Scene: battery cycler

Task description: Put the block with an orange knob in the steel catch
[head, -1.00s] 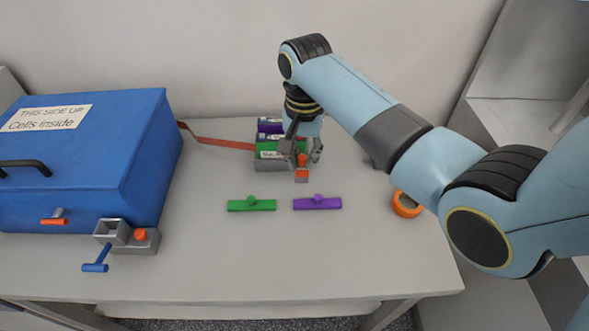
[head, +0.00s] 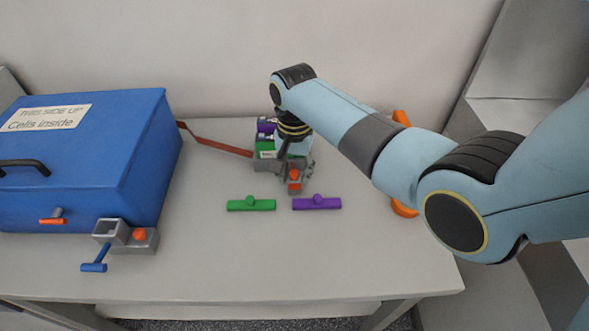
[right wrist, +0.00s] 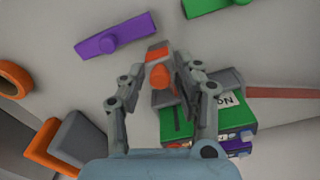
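A small grey block with an orange knob (head: 295,174) stands at the front of the cells on the table, in the middle of the head view. In the right wrist view its orange knob (right wrist: 161,76) lies between my fingers. My right gripper (head: 293,168) is low over it, one finger on each side. The fingers look open around the knob; firm contact cannot be made out. A grey metal bracket with a square opening (head: 110,231), likely the steel catch, is at the blue box's front right corner, beside another orange knob (head: 140,234). My left gripper is not in view.
The large blue box (head: 90,170) fills the left, with a blue lever (head: 95,262) in front. A green bar (head: 251,204) and purple bar (head: 317,203) lie in front of my gripper. An orange ring (right wrist: 14,78) is to the right.

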